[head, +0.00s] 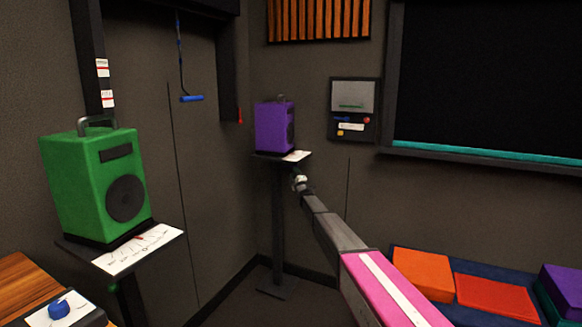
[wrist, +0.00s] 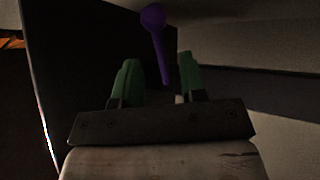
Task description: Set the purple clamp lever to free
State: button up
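The purple clamp lever (wrist: 155,32) shows in the wrist view as a round knob with a thin tapering stem. The stem's narrow end reaches down toward the gap between my gripper's (wrist: 158,72) two green fingers. The fingers stand apart, with visible space on both sides of the stem, so my gripper is open. I cannot tell how deep the stem lies between them. In the head view my gripper (head: 300,183) is at the stand just below the purple speaker's (head: 275,127) platform. The lever cannot be made out there.
The purple speaker stands on a dark post (head: 278,225) in the corner. A green speaker (head: 75,190) stands on another platform at left. A blue-handled pull (head: 191,98) hangs behind. A wall panel (head: 353,97) is right of the purple speaker. Coloured blocks (head: 423,274) lie at lower right.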

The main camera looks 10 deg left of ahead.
jog(key=x, duration=0.7)
grip_shut()
